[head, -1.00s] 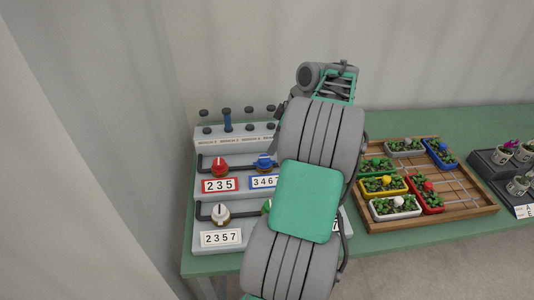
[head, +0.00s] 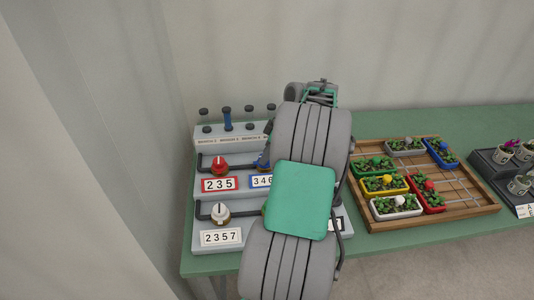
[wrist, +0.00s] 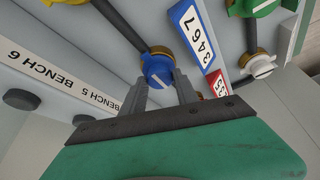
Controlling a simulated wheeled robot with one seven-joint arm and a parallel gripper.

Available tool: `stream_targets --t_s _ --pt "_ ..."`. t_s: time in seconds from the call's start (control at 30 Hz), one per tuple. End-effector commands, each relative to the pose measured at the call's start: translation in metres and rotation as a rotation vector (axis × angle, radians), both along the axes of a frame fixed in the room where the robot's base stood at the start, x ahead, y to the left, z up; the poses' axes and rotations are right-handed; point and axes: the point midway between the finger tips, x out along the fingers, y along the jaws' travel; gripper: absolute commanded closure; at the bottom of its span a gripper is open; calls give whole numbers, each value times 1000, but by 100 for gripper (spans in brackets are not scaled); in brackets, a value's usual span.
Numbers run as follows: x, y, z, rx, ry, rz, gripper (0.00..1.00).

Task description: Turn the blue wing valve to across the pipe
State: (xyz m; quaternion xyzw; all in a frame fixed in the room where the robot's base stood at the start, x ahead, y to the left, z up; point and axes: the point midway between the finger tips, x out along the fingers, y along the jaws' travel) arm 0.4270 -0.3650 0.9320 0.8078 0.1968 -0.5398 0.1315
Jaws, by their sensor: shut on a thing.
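The blue wing valve (wrist: 156,69) sits on a brass collar at the end of a dark pipe, beside the blue-framed 3467 plate (wrist: 194,36). My gripper (wrist: 160,79) is shut on it, one finger on each side of the blue wing in the wrist view. A pale mark shows on the wing; its angle to the pipe is hard to judge. In the head view only a sliver of the blue valve (head: 263,163) shows; my arm hides the rest and the fingers.
The red valve (head: 219,163) is left of the blue one, and the white valve (head: 220,212) is on the lower step. A wooden tray (head: 463,213) of planters lies right of my arm.

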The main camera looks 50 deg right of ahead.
Motion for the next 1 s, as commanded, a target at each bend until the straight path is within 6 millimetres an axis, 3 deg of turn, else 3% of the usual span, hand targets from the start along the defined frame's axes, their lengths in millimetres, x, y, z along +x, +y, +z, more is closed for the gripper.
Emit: stream_targets --t_s 0.4,0.73,1.0 --pt "0 0 0 0 0 0 100" --pt "0 1 -1 0 0 -30 100" --pt "0 2 -2 -1 -1 -174 100"
